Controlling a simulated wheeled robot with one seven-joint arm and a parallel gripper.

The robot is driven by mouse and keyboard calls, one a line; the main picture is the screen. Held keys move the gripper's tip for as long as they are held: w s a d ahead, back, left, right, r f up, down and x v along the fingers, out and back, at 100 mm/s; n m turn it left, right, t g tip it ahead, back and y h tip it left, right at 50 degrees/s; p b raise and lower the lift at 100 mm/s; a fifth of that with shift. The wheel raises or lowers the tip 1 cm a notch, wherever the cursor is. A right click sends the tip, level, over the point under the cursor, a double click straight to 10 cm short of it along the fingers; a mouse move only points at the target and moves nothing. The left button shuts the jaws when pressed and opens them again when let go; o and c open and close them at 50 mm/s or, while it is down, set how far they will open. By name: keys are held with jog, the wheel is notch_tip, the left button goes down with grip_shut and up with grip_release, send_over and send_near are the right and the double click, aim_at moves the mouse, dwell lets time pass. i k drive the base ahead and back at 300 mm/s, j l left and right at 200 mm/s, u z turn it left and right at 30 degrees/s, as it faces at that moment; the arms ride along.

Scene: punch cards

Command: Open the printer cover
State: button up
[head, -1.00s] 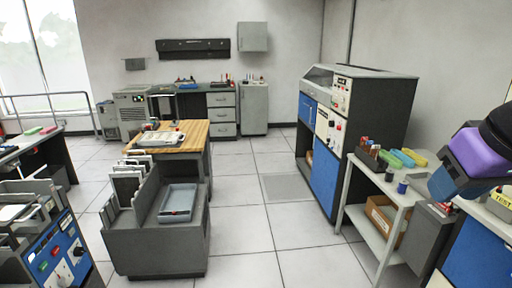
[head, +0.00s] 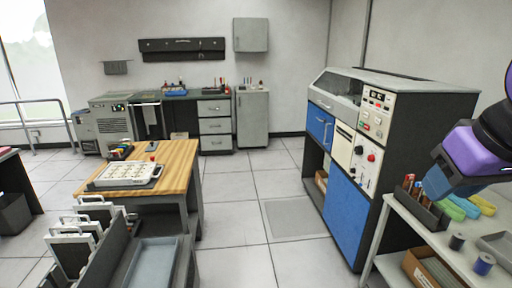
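A tall black machine (head: 365,150) with blue doors and a cream control panel stands right of centre. Its sloped, partly see-through top cover (head: 338,87) appears down; it looks like the printer cover, but no label is readable. A smaller grey machine (head: 108,122) stands at the back left. My arm comes in at the right edge, purple and black. My gripper (head: 437,186) points down and left, in front of the machine's right side and above the side table, apart from the cover. Its fingers are not clear.
A side table (head: 437,232) with colored blocks, a pen box and spools stands at lower right. A wooden-topped table (head: 178,160) with a white tray and a card cart (head: 120,262) are at left. The tiled floor (head: 237,215) between is clear.

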aim_at(322, 92)
jog(key=i, duration=0.9)
jog(key=i+z, duration=0.1)
jog(key=i, duration=0.8)
jog(key=i+j, duration=0.15)
jog(key=i, duration=0.7)
jog(key=i+j, duration=0.1)
jog(key=i, duration=0.8)
jog(key=i+z, duration=0.25)
jog(key=i, duration=0.15)
jog(key=i+j+z, duration=0.25)
jog(key=i+l, duration=0.05)
jog(key=i, duration=0.1)
